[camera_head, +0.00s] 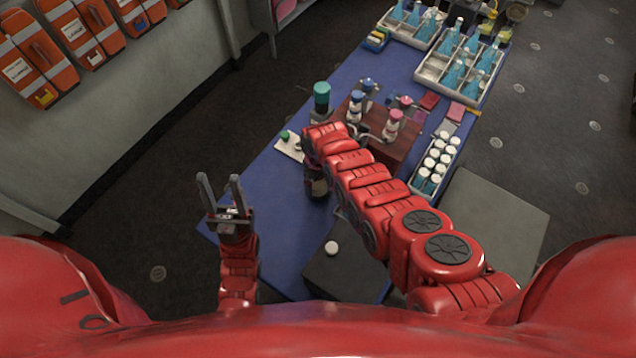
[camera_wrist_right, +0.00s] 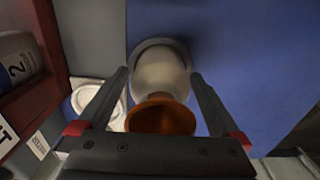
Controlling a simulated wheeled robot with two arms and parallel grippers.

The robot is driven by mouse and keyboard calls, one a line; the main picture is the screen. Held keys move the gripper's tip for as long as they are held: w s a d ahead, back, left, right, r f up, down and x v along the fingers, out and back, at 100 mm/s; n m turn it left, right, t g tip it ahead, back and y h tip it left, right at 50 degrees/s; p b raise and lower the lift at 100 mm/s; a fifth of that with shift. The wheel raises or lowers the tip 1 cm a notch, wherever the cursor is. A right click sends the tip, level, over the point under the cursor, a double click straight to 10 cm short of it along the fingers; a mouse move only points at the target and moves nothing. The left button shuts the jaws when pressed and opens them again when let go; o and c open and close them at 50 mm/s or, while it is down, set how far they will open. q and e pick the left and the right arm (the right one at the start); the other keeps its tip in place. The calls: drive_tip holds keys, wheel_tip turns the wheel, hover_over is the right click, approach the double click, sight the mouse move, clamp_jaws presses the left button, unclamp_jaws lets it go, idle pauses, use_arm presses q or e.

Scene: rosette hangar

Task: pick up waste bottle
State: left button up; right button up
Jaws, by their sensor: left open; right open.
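A pale bottle-like object (camera_wrist_right: 160,72) with an amber-brown top (camera_wrist_right: 160,116) stands between the fingers of my right gripper (camera_wrist_right: 160,74) in the right wrist view. I take it for the waste bottle, but no label on it shows. The fingers are open, one on each side; I cannot tell if they touch it. In the head view my right arm mostly hides that gripper and the object over the blue table (camera_head: 265,185). My left gripper (camera_head: 219,177) is open and empty, fingers pointing up the picture, near the table's left edge.
A brown rack (camera_head: 405,143) with capped bottles stands close beside my right arm. A teal-capped bottle (camera_head: 321,97) is behind it. Trays of blue bottles (camera_head: 430,72) and a tray of white-capped vials (camera_head: 413,180) line the right side. The table's left part is clear.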

drive_tip(key=c, duration=1.3)
drive_tip(key=shift+r, duration=0.15)
